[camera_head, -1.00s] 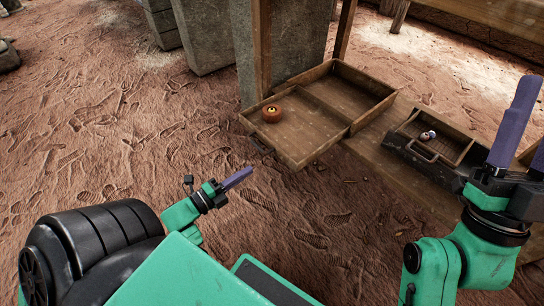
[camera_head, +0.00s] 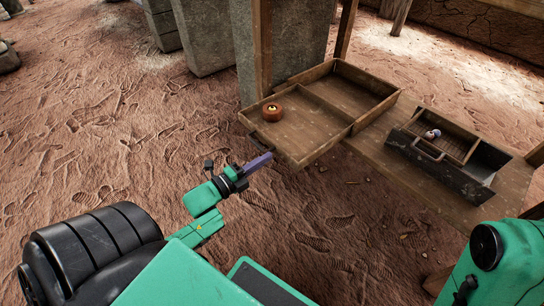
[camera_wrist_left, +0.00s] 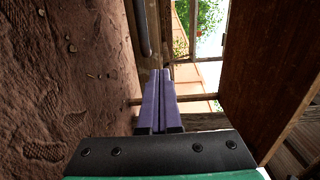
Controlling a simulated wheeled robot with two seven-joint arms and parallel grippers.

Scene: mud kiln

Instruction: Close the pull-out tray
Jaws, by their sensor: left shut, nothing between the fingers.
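The wooden pull-out tray (camera_head: 307,138) sticks out at the middle of the head view, split into two compartments. A dark handle sits low on its left front side, partly hidden. In the left wrist view, a dark bar that looks like this handle (camera_wrist_left: 141,28) is at the top, and a brown wooden panel (camera_wrist_left: 268,70) fills the right. My left gripper (camera_head: 268,156) is shut and empty, its purple fingers (camera_wrist_left: 159,76) together, just in front of the tray's near left side. I cannot tell whether they touch it. My right gripper is out of view.
A round orange-brown object (camera_head: 272,112) sits in the tray's left compartment. A dark box with a handle (camera_head: 447,165) stands on a wooden board (camera_head: 398,168) at the right. Stone blocks (camera_head: 285,45) and a wooden post stand behind. The dirt floor at left is open.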

